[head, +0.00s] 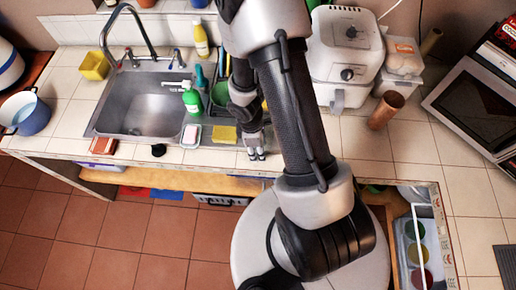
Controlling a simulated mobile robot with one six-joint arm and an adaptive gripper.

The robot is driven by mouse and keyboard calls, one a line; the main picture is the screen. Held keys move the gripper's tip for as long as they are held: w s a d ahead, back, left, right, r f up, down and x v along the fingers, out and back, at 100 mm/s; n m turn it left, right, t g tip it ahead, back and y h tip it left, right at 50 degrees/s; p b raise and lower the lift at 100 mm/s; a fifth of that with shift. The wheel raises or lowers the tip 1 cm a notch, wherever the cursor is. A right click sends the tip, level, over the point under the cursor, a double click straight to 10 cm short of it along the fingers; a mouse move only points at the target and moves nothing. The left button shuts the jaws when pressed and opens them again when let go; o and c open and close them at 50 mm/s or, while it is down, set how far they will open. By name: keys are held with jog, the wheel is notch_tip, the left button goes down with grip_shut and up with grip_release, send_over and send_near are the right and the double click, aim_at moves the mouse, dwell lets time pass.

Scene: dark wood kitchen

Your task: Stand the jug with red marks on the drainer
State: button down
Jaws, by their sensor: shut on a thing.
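My gripper (256,154) is low over the front of the tiled counter, just right of a yellow sponge. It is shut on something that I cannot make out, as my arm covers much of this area. I cannot pick out a jug with red marks. The dark drainer (214,115) stands right of the sink, behind and left of my gripper. A green round dish (220,93) is in it. My arm hides the drainer's right side.
The steel sink (150,100) is at left, with a green bottle (192,102) by its edge. A yellow sponge (225,134) lies in front of the drainer.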

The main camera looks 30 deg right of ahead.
jog(key=shift+f, duration=0.15)
jog(key=c, duration=0.9)
grip_release()
